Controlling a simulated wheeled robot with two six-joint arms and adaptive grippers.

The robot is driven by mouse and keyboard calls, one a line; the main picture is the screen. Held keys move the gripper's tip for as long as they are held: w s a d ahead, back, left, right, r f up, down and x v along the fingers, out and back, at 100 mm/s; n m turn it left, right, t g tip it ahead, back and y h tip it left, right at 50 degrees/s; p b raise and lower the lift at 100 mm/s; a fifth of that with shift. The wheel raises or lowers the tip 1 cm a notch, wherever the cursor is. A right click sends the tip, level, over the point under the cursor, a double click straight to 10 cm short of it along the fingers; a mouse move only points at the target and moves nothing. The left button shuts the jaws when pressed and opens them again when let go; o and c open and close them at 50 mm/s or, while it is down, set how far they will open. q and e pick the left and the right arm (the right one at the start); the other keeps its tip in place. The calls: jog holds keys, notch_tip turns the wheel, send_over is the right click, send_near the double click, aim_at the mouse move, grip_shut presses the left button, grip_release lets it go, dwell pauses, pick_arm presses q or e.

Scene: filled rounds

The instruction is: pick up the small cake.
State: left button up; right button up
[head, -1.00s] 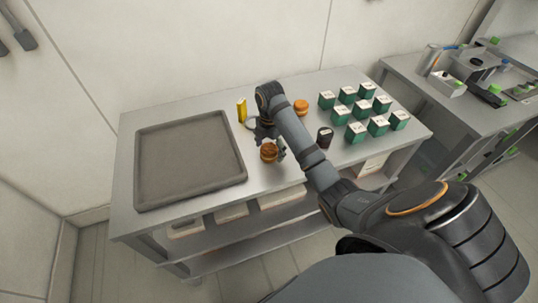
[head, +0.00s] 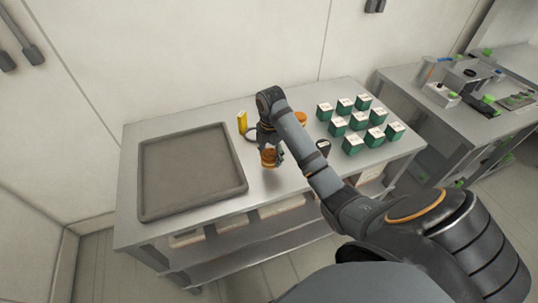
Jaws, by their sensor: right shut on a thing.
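A small round orange-brown cake (head: 268,158) is between the fingers of my right gripper (head: 270,153), near the middle of the steel table (head: 220,222). The gripper is shut on it. The cake appears slightly above the table top, with a faint shadow below. A second orange-brown round cake (head: 301,118) stands farther back, partly hidden behind my right arm. My left gripper is not in the picture.
A wide grey tray (head: 143,190) lies empty on the table's left. A yellow item (head: 242,122) stands behind the gripper. Several green boxes with white tops (head: 353,145) stand at the right. A dark cup (head: 323,147) is beside my arm.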

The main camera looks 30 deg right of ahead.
pick_arm(q)
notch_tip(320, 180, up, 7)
jog(key=p, duration=0.4)
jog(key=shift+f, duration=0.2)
pick_arm(e)
jog(key=s+r, duration=0.9)
jog(key=s, duration=0.4)
jog(key=shift+s+d, duration=0.2)
pick_arm(q)
jog(key=shift+p, duration=0.3)
